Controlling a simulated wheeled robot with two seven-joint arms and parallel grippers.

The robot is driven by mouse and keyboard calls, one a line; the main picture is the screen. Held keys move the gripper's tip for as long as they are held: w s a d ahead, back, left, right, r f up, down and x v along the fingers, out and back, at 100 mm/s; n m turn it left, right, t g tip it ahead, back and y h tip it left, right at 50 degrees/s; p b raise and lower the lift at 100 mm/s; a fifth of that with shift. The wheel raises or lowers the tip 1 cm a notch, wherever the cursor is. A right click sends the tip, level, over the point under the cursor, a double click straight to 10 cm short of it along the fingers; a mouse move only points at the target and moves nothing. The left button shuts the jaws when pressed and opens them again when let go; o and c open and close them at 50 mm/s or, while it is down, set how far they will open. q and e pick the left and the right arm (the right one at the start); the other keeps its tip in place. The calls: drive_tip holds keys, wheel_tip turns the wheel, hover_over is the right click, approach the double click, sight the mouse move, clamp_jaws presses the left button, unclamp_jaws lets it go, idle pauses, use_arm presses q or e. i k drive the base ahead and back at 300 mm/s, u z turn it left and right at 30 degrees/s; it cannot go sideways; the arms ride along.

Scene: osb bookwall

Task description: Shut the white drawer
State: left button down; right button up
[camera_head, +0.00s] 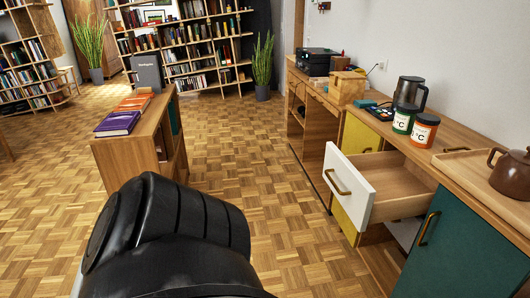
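The white drawer (350,188) stands pulled out from the long wooden sideboard on the right. Its white front has a brass handle (337,182) and faces left into the room. Its wooden inside (393,180) looks empty. A black part of my own arm fills the lower left of the head view, left of the drawer and apart from it. Neither of my grippers shows in this view.
The sideboard top (455,135) holds a teapot (511,172), jars and a dark jug (409,93). A green door (462,245) is right of the drawer. A low bookshelf (143,147) stands left. Parquet floor (262,170) between is clear.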

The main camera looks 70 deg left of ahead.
sight(372, 188)
drive_tip(key=u, duration=2.4)
drive_tip(key=i, duration=0.85)
drive_tip(key=z, duration=1.45)
